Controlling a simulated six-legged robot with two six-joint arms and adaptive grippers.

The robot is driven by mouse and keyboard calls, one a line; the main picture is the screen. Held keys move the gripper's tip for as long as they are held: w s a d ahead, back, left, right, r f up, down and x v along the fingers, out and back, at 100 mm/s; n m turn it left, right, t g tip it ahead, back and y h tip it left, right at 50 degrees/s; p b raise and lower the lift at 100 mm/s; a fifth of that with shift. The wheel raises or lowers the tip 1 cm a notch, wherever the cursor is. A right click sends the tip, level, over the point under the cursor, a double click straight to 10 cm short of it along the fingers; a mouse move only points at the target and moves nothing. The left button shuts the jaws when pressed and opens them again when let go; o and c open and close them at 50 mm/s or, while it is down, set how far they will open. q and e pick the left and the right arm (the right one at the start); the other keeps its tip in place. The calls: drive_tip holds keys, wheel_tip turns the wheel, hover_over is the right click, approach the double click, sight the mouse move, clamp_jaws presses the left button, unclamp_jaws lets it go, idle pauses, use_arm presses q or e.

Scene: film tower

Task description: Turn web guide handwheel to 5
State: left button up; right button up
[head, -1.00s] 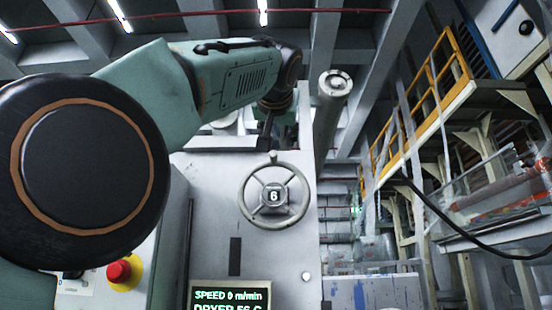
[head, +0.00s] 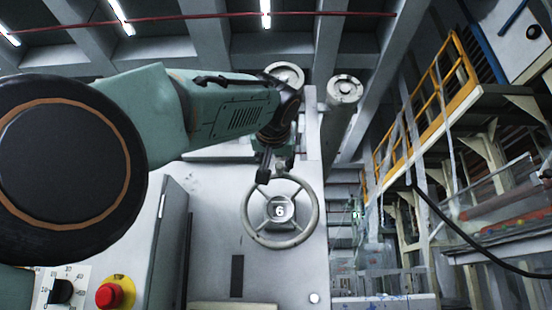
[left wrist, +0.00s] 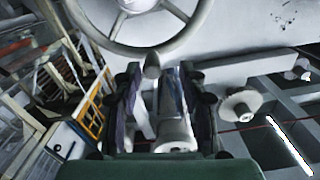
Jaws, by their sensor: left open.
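The web guide handwheel (head: 280,211) is a grey spoked wheel on the pale machine panel, and its hub shows a 6. My left gripper (head: 270,172) is at the wheel's top edge, fingers pointing down, and hides part of the rim there. In the left wrist view the handwheel (left wrist: 140,45) fills the top of the picture. A rounded handle knob (left wrist: 152,66) on its rim lies just beyond and between the spread fingers of the left gripper (left wrist: 163,85). The left gripper is open; contact with the knob cannot be told. My right gripper is out of view.
A red push button (head: 109,295) on a yellow base and a black dial (head: 62,291) are at the lower left. A roller (head: 345,92) stands right of my left gripper. A yellow railing (head: 437,80) and platform are farther right.

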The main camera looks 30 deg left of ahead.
sight(281, 164)
use_arm(q)
drive_tip(key=w+p, duration=0.1)
drive_tip(key=w, duration=0.2)
drive_tip(key=shift+w, duration=0.2)
drive_tip(key=shift+s+a+r+p, duration=0.1)
drive_tip(key=shift+s+a+p, duration=0.1)
drive_tip(key=shift+p, duration=0.2)
drive_tip(key=shift+s+a, duration=0.35)
drive_tip(key=shift+a, duration=0.05)
drive_tip(key=shift+w+a, duration=0.1)
drive_tip(key=shift+w, duration=0.25)
drive_tip(key=shift+c, duration=0.5)
drive_tip(key=shift+w+d+f, duration=0.2)
drive_tip(key=shift+w+d, duration=0.25)
drive_tip(key=c, duration=0.3)
drive_tip(key=shift+d, duration=0.1)
drive_tip(key=shift+c, duration=0.7)
drive_tip(key=shift+s+a+r, duration=0.1)
drive_tip(key=shift+s+a, duration=0.3)
clamp_jaws()
drive_tip(key=shift+d, duration=0.1)
